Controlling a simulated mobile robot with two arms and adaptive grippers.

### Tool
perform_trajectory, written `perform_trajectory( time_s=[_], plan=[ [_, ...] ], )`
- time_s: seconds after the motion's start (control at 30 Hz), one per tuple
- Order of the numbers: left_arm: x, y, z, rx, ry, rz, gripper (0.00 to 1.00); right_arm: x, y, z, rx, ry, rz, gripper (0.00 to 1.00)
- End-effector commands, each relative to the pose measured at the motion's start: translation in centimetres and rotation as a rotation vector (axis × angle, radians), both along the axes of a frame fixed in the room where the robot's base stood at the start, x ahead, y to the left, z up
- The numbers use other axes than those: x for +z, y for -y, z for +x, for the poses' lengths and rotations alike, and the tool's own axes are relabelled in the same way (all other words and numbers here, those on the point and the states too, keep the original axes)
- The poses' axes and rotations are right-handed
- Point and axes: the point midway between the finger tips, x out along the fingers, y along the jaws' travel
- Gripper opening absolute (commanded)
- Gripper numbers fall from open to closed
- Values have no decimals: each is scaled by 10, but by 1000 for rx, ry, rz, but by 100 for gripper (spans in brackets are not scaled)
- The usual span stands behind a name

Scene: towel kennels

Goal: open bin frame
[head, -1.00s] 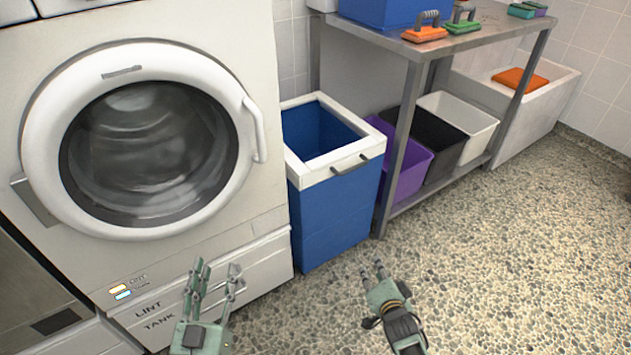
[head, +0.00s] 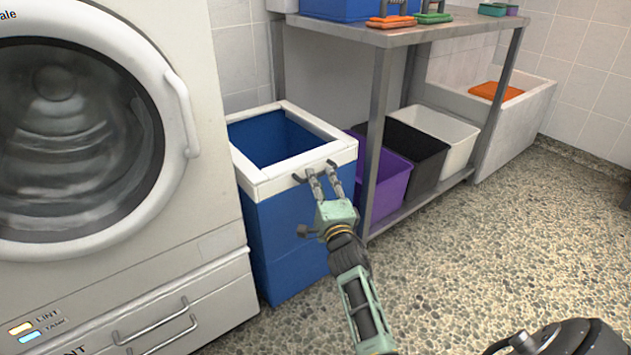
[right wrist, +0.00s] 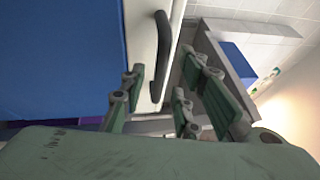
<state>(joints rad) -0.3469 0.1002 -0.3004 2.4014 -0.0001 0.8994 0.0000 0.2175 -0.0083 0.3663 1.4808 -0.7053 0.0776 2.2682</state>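The blue bin (head: 290,235) has a white frame (head: 265,180) around its open top, and the frame lies flat on the rim. A dark handle is on the frame's front side; in the head view my right gripper (head: 322,182) covers most of it. In the right wrist view the handle (right wrist: 163,55) and white frame (right wrist: 142,30) are just ahead of the fingers. My right gripper (right wrist: 155,98) is open, its fingers apart with the handle's lower end near the gap between them. I cannot tell whether they touch it. My left gripper is out of the head view.
A white washer (head: 215,250) with a round door stands close on the bin's left. A metal shelf (head: 375,140) with purple (head: 390,190), black and white tubs is on the right. The speckled floor (head: 480,250) in front is clear.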

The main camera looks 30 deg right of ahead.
Motion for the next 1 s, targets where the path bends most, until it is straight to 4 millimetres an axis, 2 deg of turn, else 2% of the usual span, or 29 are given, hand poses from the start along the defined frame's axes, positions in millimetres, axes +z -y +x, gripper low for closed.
perform_trajectory(
  time_s=[0.03,0.2,0.53,0.87,1.0],
  plan=[
    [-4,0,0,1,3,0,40,0,3,8,0,2,-3,29],
    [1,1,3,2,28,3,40,3,8,23,1,-2,-2,29],
    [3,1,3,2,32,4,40,4,9,27,1,-2,-1,29],
    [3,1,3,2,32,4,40,4,9,27,1,-2,-1,0],
    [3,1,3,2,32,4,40,4,9,27,1,-3,0,0]
  ],
)
